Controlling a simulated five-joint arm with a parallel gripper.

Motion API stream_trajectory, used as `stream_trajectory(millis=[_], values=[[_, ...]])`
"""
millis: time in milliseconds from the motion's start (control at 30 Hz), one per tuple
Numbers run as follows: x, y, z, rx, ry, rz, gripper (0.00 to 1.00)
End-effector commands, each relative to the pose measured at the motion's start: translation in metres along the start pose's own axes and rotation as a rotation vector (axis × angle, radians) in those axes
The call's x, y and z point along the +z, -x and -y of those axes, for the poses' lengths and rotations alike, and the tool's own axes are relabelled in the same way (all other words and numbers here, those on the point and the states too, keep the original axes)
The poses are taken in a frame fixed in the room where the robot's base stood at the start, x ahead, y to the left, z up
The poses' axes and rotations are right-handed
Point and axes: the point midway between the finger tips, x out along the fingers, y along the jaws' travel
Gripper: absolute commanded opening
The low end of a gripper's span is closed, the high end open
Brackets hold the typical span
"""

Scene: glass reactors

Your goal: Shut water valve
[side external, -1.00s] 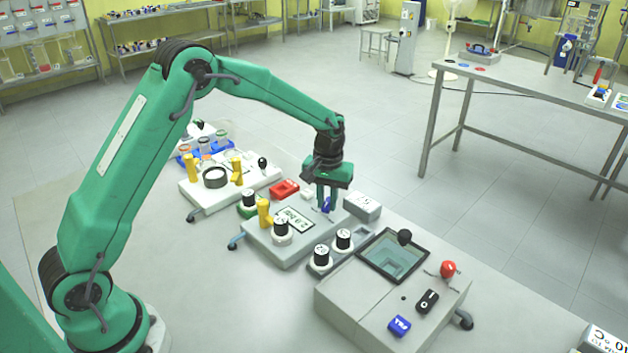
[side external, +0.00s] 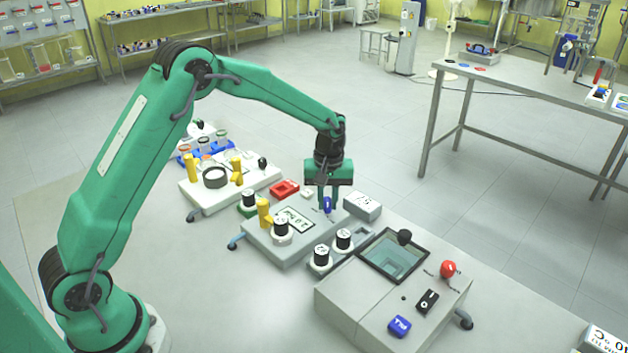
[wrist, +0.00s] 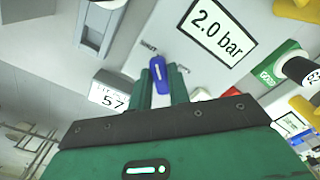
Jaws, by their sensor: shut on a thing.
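The water valve appears to be the small blue handle (side external: 327,204) on the grey console (side external: 262,243) with the pressure display. In the wrist view the blue handle (wrist: 158,74) has a white mark and stands between my fingertips. My gripper (side external: 328,198) points down over the console's right part. In the wrist view its two green fingers (wrist: 162,82) are shut on the blue handle. Small labels lie beside the handle, too small to read surely. The lower part of the handle is partly hidden by the fingers.
The display (wrist: 210,28) reads 2.0 bar. A grey box (side external: 362,206) stands right of my gripper, and black-topped knobs (side external: 343,239) stand in front. A yellow valve (side external: 264,212) stands left. A larger console (side external: 392,290) with a glass window is nearer the camera.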

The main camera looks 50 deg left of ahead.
Motion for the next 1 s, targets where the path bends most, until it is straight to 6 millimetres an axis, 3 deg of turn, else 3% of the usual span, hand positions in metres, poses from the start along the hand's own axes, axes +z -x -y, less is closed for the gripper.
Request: stream_trajectory(millis=[33, 67, 133, 167, 567, 1000], values=[[-0.001, 0.002, -0.001, 0.003, 0.003, -0.002, 0.0], [-0.001, 0.002, -0.001, 0.003, 0.002, -0.003, 0.24], [-0.001, 0.002, -0.001, 0.003, 0.002, -0.003, 0.38], [-0.001, 0.002, 0.0, 0.002, 0.002, -0.002, 0.4], [-0.001, 0.004, 0.0, 0.002, 0.0, -0.002, 0.4], [-0.001, 0.052, -0.001, 0.004, 0.001, -0.004, 0.4]])
